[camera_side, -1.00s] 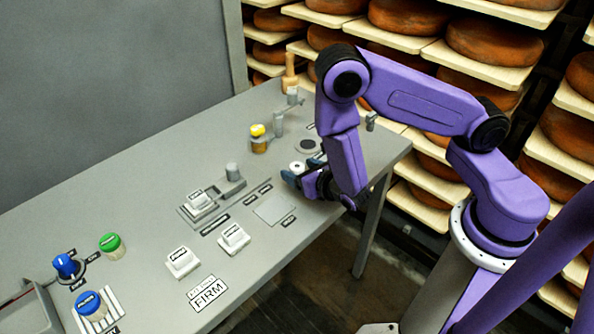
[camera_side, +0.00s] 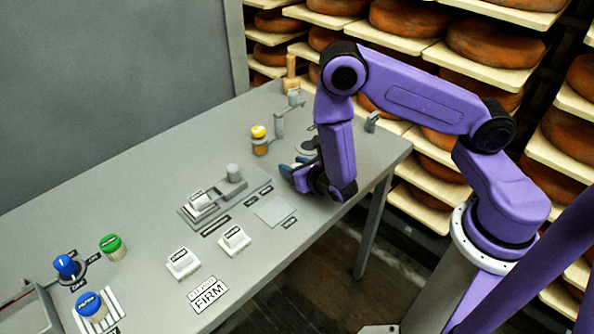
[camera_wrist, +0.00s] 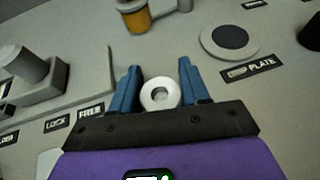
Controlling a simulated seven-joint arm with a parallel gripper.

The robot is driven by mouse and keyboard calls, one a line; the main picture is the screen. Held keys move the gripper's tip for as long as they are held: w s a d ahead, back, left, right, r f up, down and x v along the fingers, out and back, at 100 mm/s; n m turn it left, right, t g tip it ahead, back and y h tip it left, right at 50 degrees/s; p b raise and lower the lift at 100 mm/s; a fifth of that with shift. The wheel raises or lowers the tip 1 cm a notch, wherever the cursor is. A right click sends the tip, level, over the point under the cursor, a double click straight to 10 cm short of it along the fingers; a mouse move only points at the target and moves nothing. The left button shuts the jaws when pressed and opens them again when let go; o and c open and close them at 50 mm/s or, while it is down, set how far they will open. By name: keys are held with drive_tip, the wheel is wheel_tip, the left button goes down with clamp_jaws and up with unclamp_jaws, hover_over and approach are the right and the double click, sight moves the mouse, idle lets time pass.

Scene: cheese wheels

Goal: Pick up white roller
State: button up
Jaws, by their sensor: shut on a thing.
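The white roller (camera_wrist: 148,97) shows in the wrist view as a white ring with a hole, seen end-on. It sits between the two blue fingers of my gripper (camera_wrist: 158,88). My gripper is shut on it. In the side view my gripper (camera_side: 297,168) is low over the right part of the grey table. The roller is mostly hidden there by the fingers. I cannot tell whether the roller's lower end touches the table.
On the grey table (camera_side: 150,180), a yellow-capped jar (camera_side: 259,140) stands behind my gripper. A round dark plate (camera_wrist: 230,38) lies beyond it. A grey fixture with a post (camera_side: 234,173) is to the left. White blocks (camera_side: 183,262) stand nearer the front.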

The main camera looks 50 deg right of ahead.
drive_tip(key=shift+r, duration=0.15)
drive_tip(key=shift+r, duration=0.8)
drive_tip(key=shift+s+d+r, duration=0.8)
drive_tip(key=shift+s+r, duration=4.75)
drive_tip(key=shift+s, duration=1.3)
drive_tip(key=m+g+h, duration=0.2)
drive_tip(key=m+h, duration=0.3)
hover_over(308, 143)
drive_tip(key=s, duration=0.1)
wheel_tip(308, 143, down, 8)
drive_tip(key=shift+r, duration=0.2)
drive_tip(key=shift+w+d+f, duration=0.1)
drive_tip(key=shift+w+f, duration=0.45)
drive_tip(key=shift+f, duration=1.65)
